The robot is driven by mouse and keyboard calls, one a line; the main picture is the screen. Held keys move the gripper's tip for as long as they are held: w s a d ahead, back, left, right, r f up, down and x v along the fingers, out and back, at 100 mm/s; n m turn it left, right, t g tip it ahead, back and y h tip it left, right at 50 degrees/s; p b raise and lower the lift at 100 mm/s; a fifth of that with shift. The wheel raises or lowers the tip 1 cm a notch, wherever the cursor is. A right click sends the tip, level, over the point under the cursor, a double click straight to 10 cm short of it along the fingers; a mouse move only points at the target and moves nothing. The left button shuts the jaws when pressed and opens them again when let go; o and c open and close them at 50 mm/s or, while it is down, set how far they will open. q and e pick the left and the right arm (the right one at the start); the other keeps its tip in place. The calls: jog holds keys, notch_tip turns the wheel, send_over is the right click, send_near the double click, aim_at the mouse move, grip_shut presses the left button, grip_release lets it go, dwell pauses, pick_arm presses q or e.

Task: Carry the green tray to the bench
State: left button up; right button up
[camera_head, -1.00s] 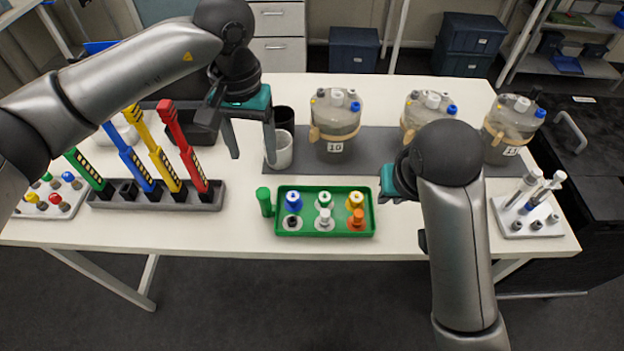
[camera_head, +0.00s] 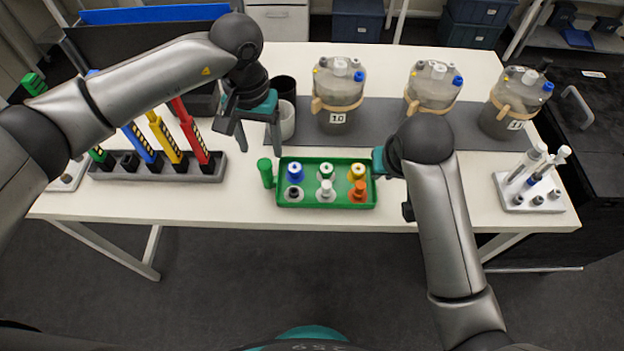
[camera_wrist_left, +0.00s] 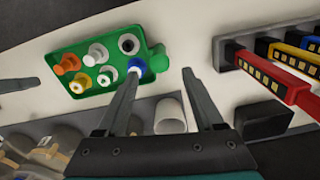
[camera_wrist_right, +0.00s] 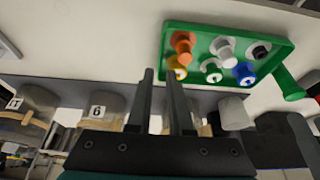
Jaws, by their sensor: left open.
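The green tray (camera_head: 325,204) lies on the bench (camera_head: 240,205) near its front edge. It holds several coloured-capped vials and has a green grip at its left end. My left gripper (camera_head: 259,146) is open and empty, above the bench behind the tray's left end. In the left wrist view, the tray (camera_wrist_left: 97,92) is beyond its fingers. My right gripper (camera_wrist_right: 159,76) has a narrow gap between its fingers, with nothing visible in it. In the head view it is at the tray's right end, its fingertips hidden by my arm. I cannot tell if it touches the tray.
Several bioreactor vessels (camera_head: 335,95) stand on a grey mat (camera_head: 385,120) behind the tray. A rack (camera_head: 195,176) of coloured tools is to the left. A white pipette stand (camera_head: 518,200) is on the right. A white cup (camera_head: 287,120) stands behind my left gripper.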

aim_at(264, 162)
pick_arm(q)
jog(key=shift+f, duration=3.9)
pick_arm(e)
jog(key=shift+x, duration=3.9)
pick_arm(q)
jog(key=c, duration=0.3)
pick_arm(e)
grip_shut()
pick_arm(q)
grip_shut()
